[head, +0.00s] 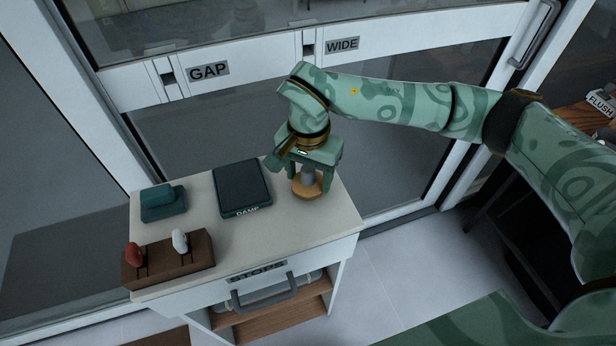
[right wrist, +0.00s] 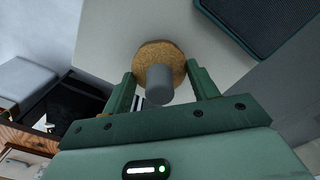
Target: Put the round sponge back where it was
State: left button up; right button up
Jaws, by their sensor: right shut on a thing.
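The round sponge (head: 307,188) is a tan disc with a grey knob on top. My right gripper (head: 307,182) is shut on it, with a finger on each side, over the right part of the cabinet top. In the right wrist view the sponge (right wrist: 156,53) shows between the fingertips, with the knob nearer the camera. I cannot tell whether its underside touches the top. My left gripper is not in view.
A dark pad marked DAMP (head: 242,189) lies left of the sponge. A teal block (head: 163,204) and a brown slotted holder (head: 168,262) with a red and a white piece are farther left. The white cabinet top (head: 225,240) has bare room in front. Glass doors stand behind.

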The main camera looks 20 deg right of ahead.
jog(key=shift+f, duration=0.5)
jog(key=o, duration=0.9)
notch_tip(320, 180, up, 12)
jog(key=shift+r+p, duration=0.1)
jog(key=shift+p, duration=1.05)
